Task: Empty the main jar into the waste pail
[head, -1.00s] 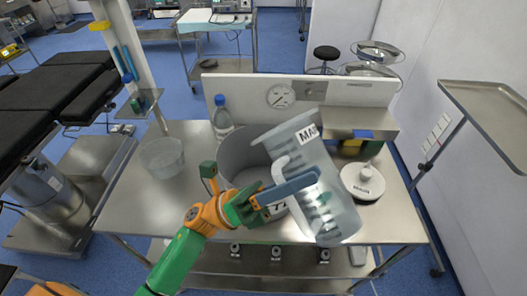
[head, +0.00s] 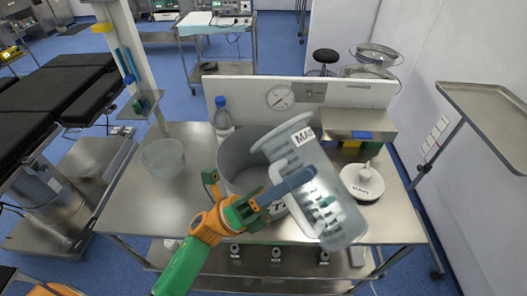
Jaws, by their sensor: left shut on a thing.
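The main jar (head: 322,205), a clear graduated jar with a white label that begins "MA", is held tilted in the air in the head view. Its rim points to the upper left, over the right part of the grey waste pail (head: 232,165). My left gripper (head: 288,190) is shut on the jar's handle, in front of the pail. The pail stands upright on the steel table, partly hidden by the jar and gripper. I cannot tell how much liquid the jar holds. My right gripper is not in view.
A clear empty-looking tub (head: 163,158) stands left on the steel table (head: 130,200). A blue-capped bottle (head: 222,115) is behind the pail. A white round lid-like item (head: 362,183) lies to the right, below a raised steel shelf (head: 360,121). The table's front left is clear.

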